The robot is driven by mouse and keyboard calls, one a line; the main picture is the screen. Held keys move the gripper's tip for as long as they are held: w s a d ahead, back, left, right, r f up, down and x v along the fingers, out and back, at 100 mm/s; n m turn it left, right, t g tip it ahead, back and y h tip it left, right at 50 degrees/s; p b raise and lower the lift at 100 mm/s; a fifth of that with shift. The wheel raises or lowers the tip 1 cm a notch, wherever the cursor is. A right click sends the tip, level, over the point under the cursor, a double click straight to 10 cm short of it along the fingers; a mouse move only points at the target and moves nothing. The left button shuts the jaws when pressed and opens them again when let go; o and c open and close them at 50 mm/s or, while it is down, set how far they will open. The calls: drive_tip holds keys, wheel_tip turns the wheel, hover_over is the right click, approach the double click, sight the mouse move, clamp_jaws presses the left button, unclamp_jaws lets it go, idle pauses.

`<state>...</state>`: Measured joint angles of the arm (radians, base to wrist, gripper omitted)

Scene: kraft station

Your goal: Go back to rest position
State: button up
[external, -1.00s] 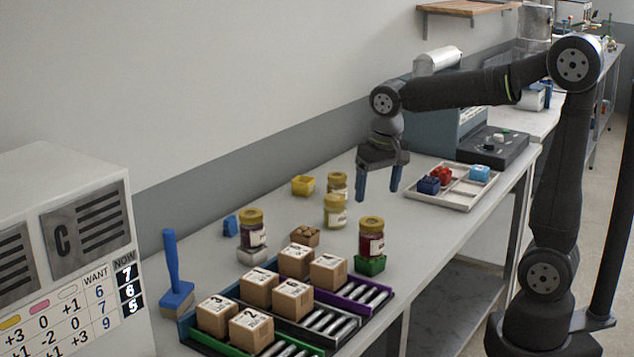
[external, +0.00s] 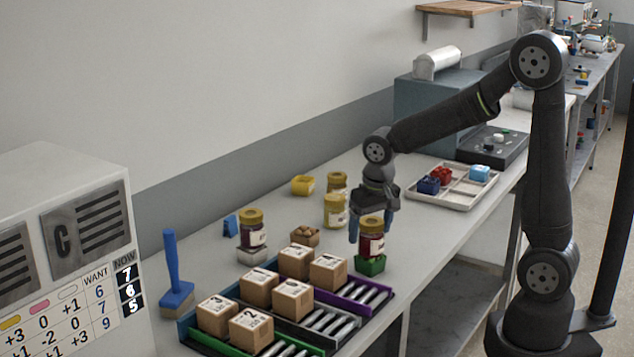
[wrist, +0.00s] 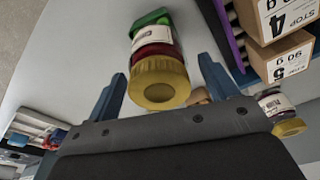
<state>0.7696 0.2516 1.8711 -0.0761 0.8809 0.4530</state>
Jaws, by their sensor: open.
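My gripper (external: 370,226) hangs over the bench, open, with its blue fingers pointing down. In the external view it overlaps a gold-lidded jar with dark red contents (external: 371,243), which stands on a green block (external: 370,265). In the wrist view the same jar (wrist: 155,65) shows ahead of and between the two spread fingers (wrist: 165,85), its gold lid towards the camera. The fingers do not visibly touch it. The arm is bent forward from its base at the right.
Cartons (external: 295,261) sit on roller lanes (external: 360,292) in front. Other jars (external: 252,228) stand to the left and behind. A compartment tray (external: 455,198) holds coloured blocks at the right. A blue-handled brush (external: 174,275) stands at the left. Bare bench lies between jars and tray.

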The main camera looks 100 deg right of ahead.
drive_tip(key=shift+r, duration=1.2)
